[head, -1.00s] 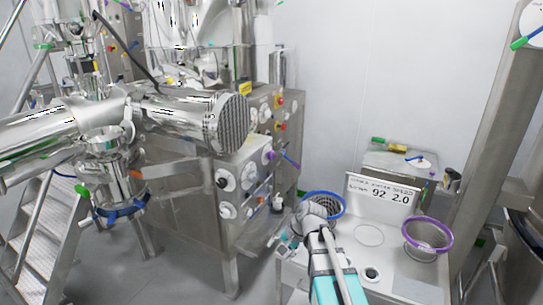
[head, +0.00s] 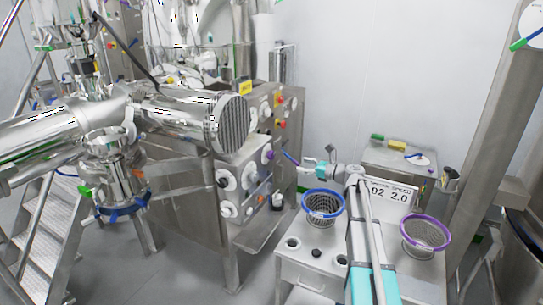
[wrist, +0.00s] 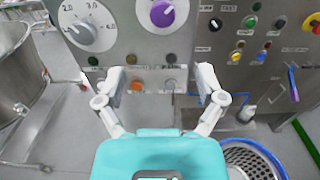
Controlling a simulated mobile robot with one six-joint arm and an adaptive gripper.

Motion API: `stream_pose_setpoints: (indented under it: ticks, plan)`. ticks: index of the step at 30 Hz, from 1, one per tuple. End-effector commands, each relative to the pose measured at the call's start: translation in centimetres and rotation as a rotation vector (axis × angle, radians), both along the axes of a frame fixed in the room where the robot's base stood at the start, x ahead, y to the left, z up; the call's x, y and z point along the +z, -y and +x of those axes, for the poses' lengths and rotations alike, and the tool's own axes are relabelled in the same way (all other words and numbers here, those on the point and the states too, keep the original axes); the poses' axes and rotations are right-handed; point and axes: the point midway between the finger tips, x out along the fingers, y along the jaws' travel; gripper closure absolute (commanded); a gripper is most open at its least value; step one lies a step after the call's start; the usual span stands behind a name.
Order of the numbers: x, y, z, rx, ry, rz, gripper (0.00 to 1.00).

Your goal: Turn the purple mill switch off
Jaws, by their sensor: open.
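The purple mill switch (wrist: 162,13) is a round purple knob with a pale pointer bar, on a grey metal panel at the top of the wrist view. In the head view it is a small purple spot (head: 269,155) on the side of the steel machine. My gripper (wrist: 160,75) is open and empty, its two white fingers spread wide. In the wrist view the knob lies beyond and above the fingertips, roughly centred between them, with a visible gap. In the head view my gripper (head: 308,165) is right of the panel, apart from the switch.
A white numbered dial (wrist: 92,25) is left of the purple knob, and an orange button (wrist: 136,86) is below it. A blue lever (wrist: 292,82) sticks out at right. A blue-rimmed basket (head: 323,205) and a purple-rimmed basket (head: 427,233) stand on the bench.

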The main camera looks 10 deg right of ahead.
Motion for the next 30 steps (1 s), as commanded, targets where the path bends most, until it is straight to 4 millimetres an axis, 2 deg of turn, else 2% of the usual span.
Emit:
stream_pose_setpoints:
  ticks: [17,23,30]
  plan:
    - [0.3,0.1,0.4,-0.006,-0.007,0.023,0.12]
    - [0.3,-1.1,1.4,-0.004,-0.007,0.023,0.12]
    - [0.3,-3.7,3.4,-0.004,-0.007,0.023,0.12]
